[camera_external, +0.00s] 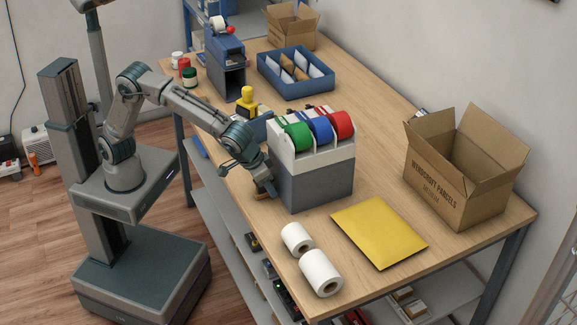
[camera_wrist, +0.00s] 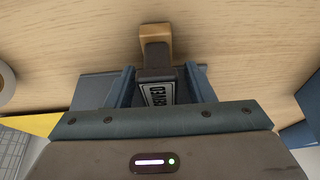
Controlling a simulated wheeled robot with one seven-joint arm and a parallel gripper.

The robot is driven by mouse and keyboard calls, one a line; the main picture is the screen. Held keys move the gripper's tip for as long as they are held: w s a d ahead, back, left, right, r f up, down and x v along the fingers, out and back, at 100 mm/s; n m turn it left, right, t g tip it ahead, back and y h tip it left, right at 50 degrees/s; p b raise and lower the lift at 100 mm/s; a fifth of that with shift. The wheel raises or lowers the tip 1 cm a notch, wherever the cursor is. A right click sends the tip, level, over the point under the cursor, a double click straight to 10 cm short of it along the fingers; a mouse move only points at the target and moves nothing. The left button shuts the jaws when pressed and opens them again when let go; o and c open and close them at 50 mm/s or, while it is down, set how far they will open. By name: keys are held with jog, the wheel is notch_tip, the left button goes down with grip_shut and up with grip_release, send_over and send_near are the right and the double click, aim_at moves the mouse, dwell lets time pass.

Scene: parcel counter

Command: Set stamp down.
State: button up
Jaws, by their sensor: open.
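The stamp has a wooden end (camera_wrist: 155,42), a dark middle and a pale label with black letters. In the wrist view it lies between the two blue-grey fingers of my gripper (camera_wrist: 160,84). The fingers are open, with the stamp's dark part and label between them. In the external view my gripper (camera_external: 266,186) is low at the counter's near left edge, beside the grey tape dispenser. Only a small brown piece of the stamp (camera_external: 262,195) shows under it there. The fingers hide most of it, and I cannot tell exactly how its base meets the counter.
The tape dispenser (camera_external: 317,185) with green, blue and red rolls stands close to my gripper's right. Two white rolls (camera_external: 321,273), a yellow envelope (camera_external: 379,232) and an open carton (camera_external: 456,190) are on the counter (camera_external: 375,130). A blue tray (camera_external: 296,84) stands farther back.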

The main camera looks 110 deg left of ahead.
jog(key=p+v, duration=0.1)
jog(key=v, duration=1.1)
jog(key=s+a+f+m+g+h, duration=0.15)
jog(key=s+a+m, duration=0.4)
jog(key=s, duration=0.75)
jog(key=s+a+f+m, duration=0.1)
jog(key=s+f, duration=0.3)
jog(key=s, duration=0.5)
jog(key=s+a+f+m+h, duration=0.1)
jog(key=s+f, duration=0.4)
jog(key=s, duration=0.5)
jog(key=shift+a+f+m, duration=0.2)
jog(key=shift+a+m, duration=0.55)
jog(key=shift+a, duration=0.25)
jog(key=shift+s+h, duration=0.1)
jog(key=shift+h, duration=0.15)
notch_tip(320, 180, up, 9)
jog(key=t+p, duration=0.1)
jog(key=p, duration=0.7)
jog(key=shift+d, duration=0.15)
